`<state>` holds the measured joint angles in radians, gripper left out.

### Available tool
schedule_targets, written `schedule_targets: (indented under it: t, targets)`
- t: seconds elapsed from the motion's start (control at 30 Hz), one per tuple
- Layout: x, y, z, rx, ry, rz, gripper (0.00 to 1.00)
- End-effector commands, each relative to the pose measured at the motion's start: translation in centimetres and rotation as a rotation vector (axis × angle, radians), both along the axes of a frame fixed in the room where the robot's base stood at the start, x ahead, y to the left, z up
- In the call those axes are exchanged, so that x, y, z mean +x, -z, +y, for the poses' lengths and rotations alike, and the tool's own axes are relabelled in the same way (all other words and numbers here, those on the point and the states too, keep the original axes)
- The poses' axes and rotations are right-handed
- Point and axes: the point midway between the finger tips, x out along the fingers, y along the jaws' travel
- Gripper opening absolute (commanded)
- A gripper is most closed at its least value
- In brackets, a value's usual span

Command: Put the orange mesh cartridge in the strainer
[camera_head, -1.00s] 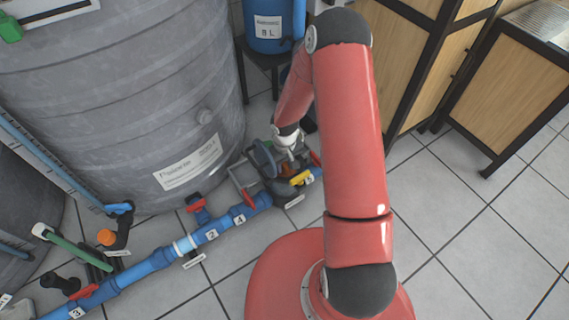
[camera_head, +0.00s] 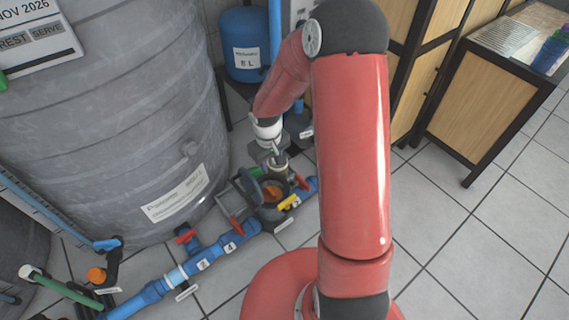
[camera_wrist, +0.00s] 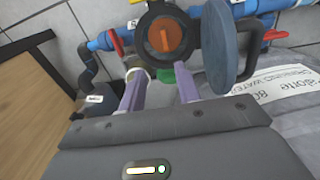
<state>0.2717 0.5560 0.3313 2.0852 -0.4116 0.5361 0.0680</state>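The orange mesh cartridge (camera_wrist: 166,38) sits inside the round dark opening of the strainer (camera_wrist: 146,21), with a bar across its face, in the wrist view. In the head view the orange cartridge (camera_head: 272,191) shows inside the strainer body (camera_head: 268,214) on the blue pipe. The strainer's round lid (camera_wrist: 219,45) stands swung open at the right in the wrist view. My gripper (camera_wrist: 160,82) has its two lilac fingers apart, with nothing seen held between them. In the head view my gripper (camera_head: 278,160) is just above and behind the strainer, apart from the cartridge.
A blue pipe (camera_head: 155,288) with numbered tags and red valve handles (camera_head: 186,236) runs along the floor. A yellow handle (camera_head: 289,202) is by the strainer. A large grey tank (camera_head: 120,110) stands close at left, wooden cabinets (camera_head: 485,95) at right. A small green part (camera_wrist: 166,75) shows near the fingers.

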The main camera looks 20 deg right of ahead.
Motion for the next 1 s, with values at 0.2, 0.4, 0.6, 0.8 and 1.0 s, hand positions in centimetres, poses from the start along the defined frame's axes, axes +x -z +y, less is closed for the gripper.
schedule_targets:
  t: [0.2,0.4,0.6,0.8,1.0]
  targets:
    - [-2.7,-10.5,-1.1,-0.082,0.066,-0.116,0.33]
    - [-7.8,-18.7,-1.1,-0.094,0.149,-0.229,0.33]
    - [-14.1,-24.4,-0.6,-0.037,0.225,-0.344,0.33]
    - [-19.4,-27.0,0.1,0.056,0.271,-0.432,0.33]
    - [-21.7,-27.6,0.5,0.106,0.282,-0.465,0.33]
